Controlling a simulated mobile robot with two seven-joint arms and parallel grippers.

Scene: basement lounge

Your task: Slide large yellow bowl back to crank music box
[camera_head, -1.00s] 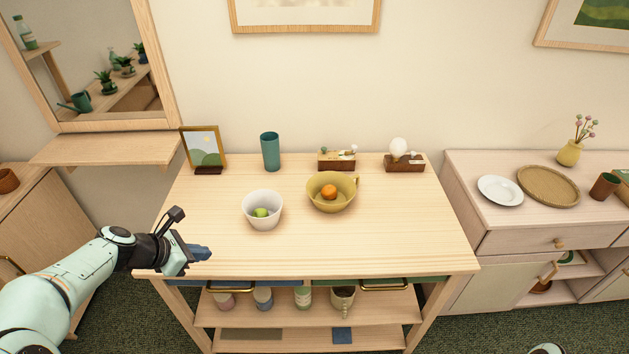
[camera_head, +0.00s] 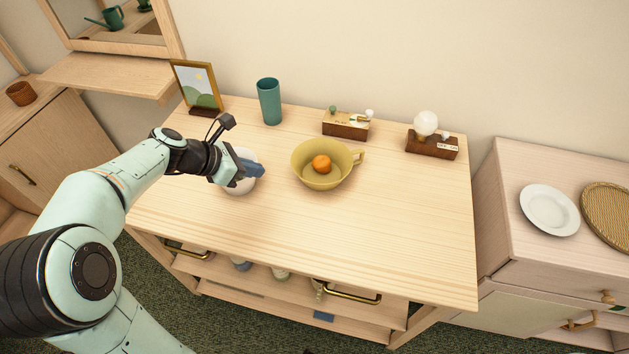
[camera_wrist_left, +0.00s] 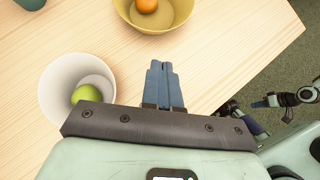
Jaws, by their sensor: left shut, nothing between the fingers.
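The large yellow bowl (camera_head: 308,172), with a side handle and an orange (camera_head: 321,164) in it, stands upright mid-table. It also shows at the top of the left wrist view (camera_wrist_left: 169,22). My left gripper (camera_head: 260,171) is shut and empty, left of the yellow bowl and apart from it. It partly hides the white bowl in the head view. Behind the yellow bowl stand a wooden box with small figures (camera_head: 346,125) and a wooden box with a white globe (camera_head: 432,144). I cannot tell which is the crank music box. Part of my right arm shows in the left wrist view.
The white bowl (camera_wrist_left: 60,82) holds a green fruit (camera_wrist_left: 86,94), beside my left fingers. A teal cup (camera_head: 269,102) and a picture frame (camera_head: 197,88) stand at the back left. The wooden table (camera_head: 390,230) is clear at its front and right.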

